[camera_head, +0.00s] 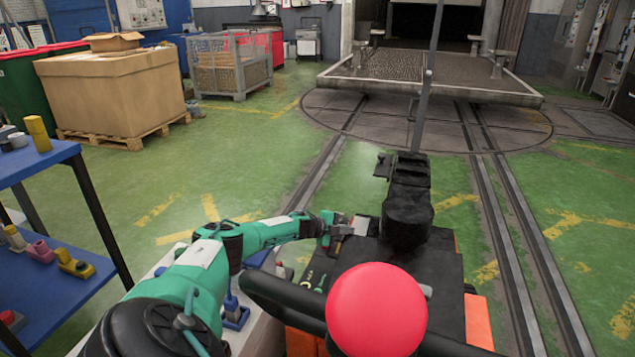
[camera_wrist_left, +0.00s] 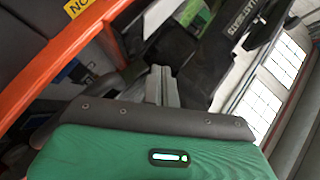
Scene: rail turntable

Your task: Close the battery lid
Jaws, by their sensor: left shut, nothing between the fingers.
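A black and orange machine (camera_head: 440,262) stands in front of me, with a black upright part in its middle. I cannot clearly pick out the battery lid or tell how far open it is. My left gripper (camera_head: 358,226) is at the left side of the machine's black top, close to it; I cannot tell if it touches. In the left wrist view its grey fingers (camera_wrist_left: 161,84) are together and empty. Beyond them are a black panel with white lettering (camera_wrist_left: 243,22) and an orange frame (camera_wrist_left: 42,68). My right gripper is not in view.
A large red knob (camera_head: 376,310) and a black bar stand close in front. A blue shelf (camera_head: 45,165) with small parts is at left. A cardboard box (camera_head: 115,92) and wire crate (camera_head: 229,65) stand behind. Rails (camera_head: 515,230) run to the turntable; green floor is open.

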